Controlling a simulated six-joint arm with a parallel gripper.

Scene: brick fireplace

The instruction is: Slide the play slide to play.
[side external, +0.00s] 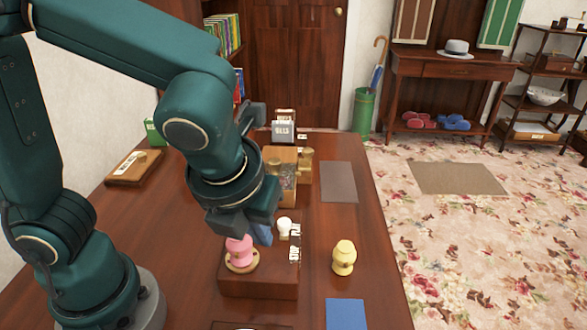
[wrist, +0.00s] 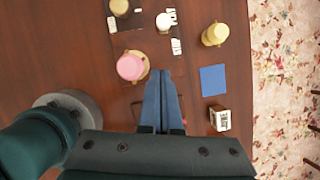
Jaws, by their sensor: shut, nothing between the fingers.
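A dark wooden box (side external: 258,286) stands on the table below my gripper. On its top are a pink knob (side external: 240,250) on a tan round base, a small white knob (side external: 284,226) and white labels (side external: 295,243). The label text is too small to read, so I cannot tell for certain which part is the play slide. In the wrist view the pink knob (wrist: 131,66) is left of my fingertips and the white knob (wrist: 165,20) is beyond them. My gripper (side external: 262,234) is shut and empty, its blue fingers (wrist: 164,74) beside the pink knob.
A yellow knob-shaped piece (side external: 344,258) stands right of the box, with a blue mat (side external: 346,314) nearer the camera. A grey mat (side external: 339,181) lies behind. A wooden piece with brass parts (side external: 304,166) stands behind the box. A small printed block (wrist: 221,119) shows in the wrist view.

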